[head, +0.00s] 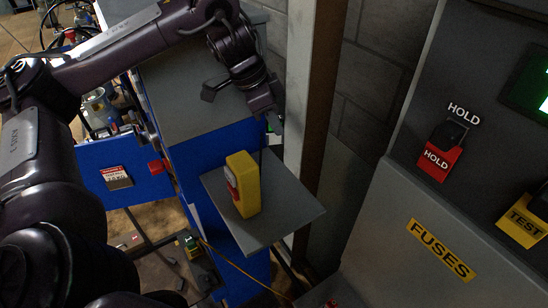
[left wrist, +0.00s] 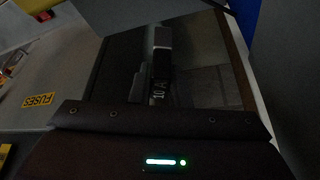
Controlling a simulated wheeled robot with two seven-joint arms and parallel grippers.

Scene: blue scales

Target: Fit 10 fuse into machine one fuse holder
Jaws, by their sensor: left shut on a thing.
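My left gripper (head: 268,112) hangs above and behind a small grey shelf in the head view. It is shut on a small dark fuse (left wrist: 160,91) marked "10 A", seen between the fingers in the left wrist view. In the head view the fuse is too small or hidden to make out. The grey machine stands at the right, with a yellow FUSES label (head: 441,249) on its sloped panel, which also shows in the left wrist view (left wrist: 39,100). No fuse holder can be made out. My right gripper is not in view.
A yellow meter-like device (head: 243,184) stands on the grey shelf (head: 283,212), in front of my left gripper. The machine has a red HOLD tag (head: 440,159) and a yellow TEST tag (head: 521,221). A blue cabinet (head: 197,163) is behind. The space between shelf and machine looks open.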

